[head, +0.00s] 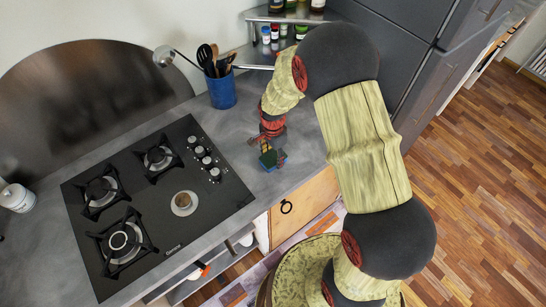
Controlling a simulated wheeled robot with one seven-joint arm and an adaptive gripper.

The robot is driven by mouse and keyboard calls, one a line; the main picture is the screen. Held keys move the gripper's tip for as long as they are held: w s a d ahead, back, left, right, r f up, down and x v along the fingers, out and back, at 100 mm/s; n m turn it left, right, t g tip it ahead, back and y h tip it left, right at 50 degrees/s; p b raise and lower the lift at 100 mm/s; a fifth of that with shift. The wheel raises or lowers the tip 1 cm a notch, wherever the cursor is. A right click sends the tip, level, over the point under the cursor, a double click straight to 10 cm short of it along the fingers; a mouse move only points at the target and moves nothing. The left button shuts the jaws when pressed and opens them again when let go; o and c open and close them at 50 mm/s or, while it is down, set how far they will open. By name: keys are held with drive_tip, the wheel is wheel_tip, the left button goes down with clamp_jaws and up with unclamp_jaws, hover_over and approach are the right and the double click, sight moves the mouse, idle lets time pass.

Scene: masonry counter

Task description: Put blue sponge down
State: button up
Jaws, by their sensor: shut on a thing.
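A small blue sponge (281,155) with a dark green top (268,158) is at the tip of my gripper (270,150). My gripper is shut on the sponge and points down over the grey counter, to the right of the black cooktop. The sponge is low, close to the counter surface near its front edge. I cannot tell whether it touches the counter. The fingers hide part of the sponge.
A blue utensil holder (221,90) stands behind my gripper. A shelf with jars (272,37) is at the back. Bare counter (228,123) lies around the gripper.

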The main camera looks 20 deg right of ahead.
drive_tip(key=shift+f, duration=0.25)
drive_tip(key=o, duration=1.3)
drive_tip(key=shift+o, duration=0.7)
wheel_tip(320, 180, up, 12)
drive_tip(key=p, duration=0.1)
wheel_tip(320, 180, up, 10)
drive_tip(key=n+t, duration=0.1)
drive_tip(key=n, duration=0.2)
hover_over(273, 157)
drive_tip(key=s, duration=0.3)
drive_tip(key=s+r+n+t, duration=0.4)
drive_tip(key=s+r+n, duration=0.7)
drive_tip(key=s+r, duration=0.4)
drive_tip(key=s, duration=0.4)
drive_tip(key=shift+r+t, duration=0.2)
drive_tip(key=shift+t, duration=0.1)
